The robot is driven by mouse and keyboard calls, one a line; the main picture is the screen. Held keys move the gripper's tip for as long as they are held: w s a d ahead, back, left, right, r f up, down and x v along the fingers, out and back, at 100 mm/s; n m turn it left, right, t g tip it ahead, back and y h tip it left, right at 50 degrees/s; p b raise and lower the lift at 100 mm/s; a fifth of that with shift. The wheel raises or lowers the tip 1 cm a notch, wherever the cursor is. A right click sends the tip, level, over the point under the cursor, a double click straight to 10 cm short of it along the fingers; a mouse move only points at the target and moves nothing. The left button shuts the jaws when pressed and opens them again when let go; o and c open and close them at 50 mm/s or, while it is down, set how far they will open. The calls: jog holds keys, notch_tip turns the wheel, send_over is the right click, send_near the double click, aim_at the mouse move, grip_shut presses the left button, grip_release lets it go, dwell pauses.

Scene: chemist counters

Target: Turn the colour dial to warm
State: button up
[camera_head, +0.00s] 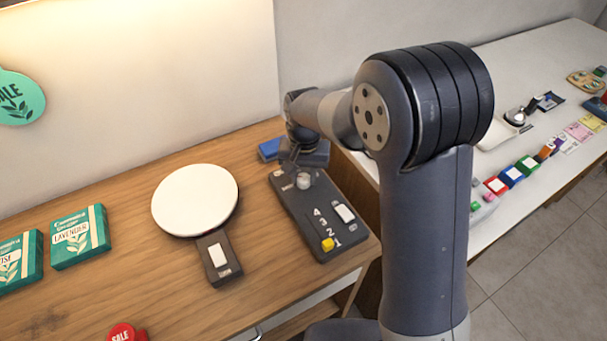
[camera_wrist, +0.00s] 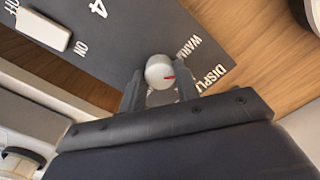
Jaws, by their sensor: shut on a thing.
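The colour dial (camera_wrist: 160,72) is a round pale grey knob with a red mark, on a dark control panel (camera_wrist: 95,35). In the wrist view my gripper (camera_wrist: 158,88) has a finger on each side of the dial and is shut on it. The red mark points to the right in that view.
The panel also bears a white switch (camera_head: 344,213) and a yellow slider (camera_head: 328,244) beside numbers. A white round disc (camera_head: 195,200) with a switch base stands to the left. Green boxes (camera_head: 80,237) lie further left. A blue object (camera_head: 270,149) lies behind the panel.

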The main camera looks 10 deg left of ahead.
aim_at(304, 178)
jog(key=shift+n, duration=1.1)
jog(key=o, duration=1)
jog(key=shift+c, duration=0.2)
notch_tip(304, 178, up, 11)
jog(key=shift+b, duration=0.35)
jog(key=shift+f, duration=0.2)
